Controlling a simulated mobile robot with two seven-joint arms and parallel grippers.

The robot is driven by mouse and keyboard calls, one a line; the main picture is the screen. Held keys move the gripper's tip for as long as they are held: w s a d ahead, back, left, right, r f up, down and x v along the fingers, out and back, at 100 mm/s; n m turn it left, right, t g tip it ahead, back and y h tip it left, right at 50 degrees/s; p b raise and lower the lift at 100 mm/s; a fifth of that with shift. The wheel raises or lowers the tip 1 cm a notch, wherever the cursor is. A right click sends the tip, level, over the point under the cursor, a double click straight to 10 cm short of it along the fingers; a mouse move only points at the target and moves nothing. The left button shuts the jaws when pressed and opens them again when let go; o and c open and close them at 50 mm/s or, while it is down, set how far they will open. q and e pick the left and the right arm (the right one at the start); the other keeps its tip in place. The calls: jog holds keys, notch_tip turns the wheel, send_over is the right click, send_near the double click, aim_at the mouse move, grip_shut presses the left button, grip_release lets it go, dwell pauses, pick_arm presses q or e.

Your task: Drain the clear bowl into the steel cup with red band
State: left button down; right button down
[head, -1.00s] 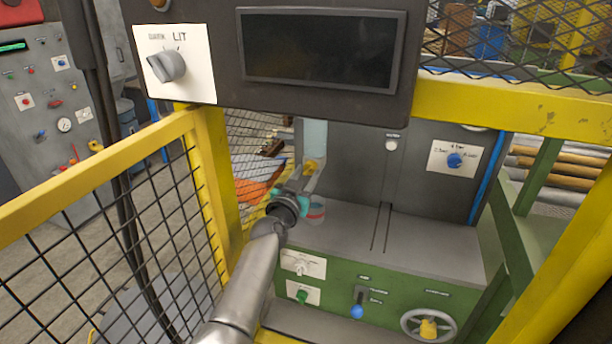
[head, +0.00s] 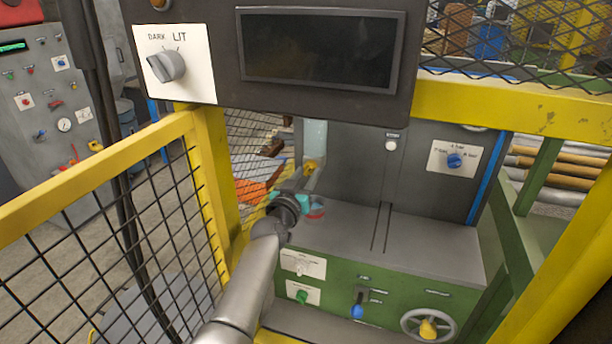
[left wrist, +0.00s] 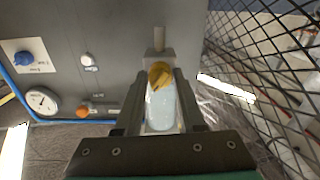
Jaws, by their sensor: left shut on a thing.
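The clear bowl (head: 315,134) hangs upright against the grey back panel in the head view, with a yellow drain tap (head: 310,164) at its lower end. In the left wrist view the clear bowl (left wrist: 161,108) shows between my fingers, with the yellow tap (left wrist: 160,74) near their tips. My left gripper (head: 308,172) is shut on the yellow tap. The cup with the red band (head: 317,213) stands on the grey ledge below the tap, partly hidden behind my gripper; its contents are not visible. My right gripper is not in view.
A yellow-framed mesh guard (head: 95,190) stands left of my arm. A dark screen box (head: 320,48) overhangs the opening. The grey ledge (head: 430,240) is clear to the right of the cup. A green front panel (head: 390,300) carries knobs and a handwheel.

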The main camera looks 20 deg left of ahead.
pick_arm(q)
jog(key=n, duration=0.4)
jog(key=shift+d+n, duration=0.1)
jog(key=shift+n, duration=0.2)
jog(key=n, duration=0.3)
jog(key=shift+n, duration=0.4)
jog(key=n, duration=0.3)
jog(key=shift+d+r+n, duration=0.1)
jog(key=shift+n, duration=2.1)
jog(key=c, duration=0.5)
grip_release()
jog(key=shift+s, duration=0.1)
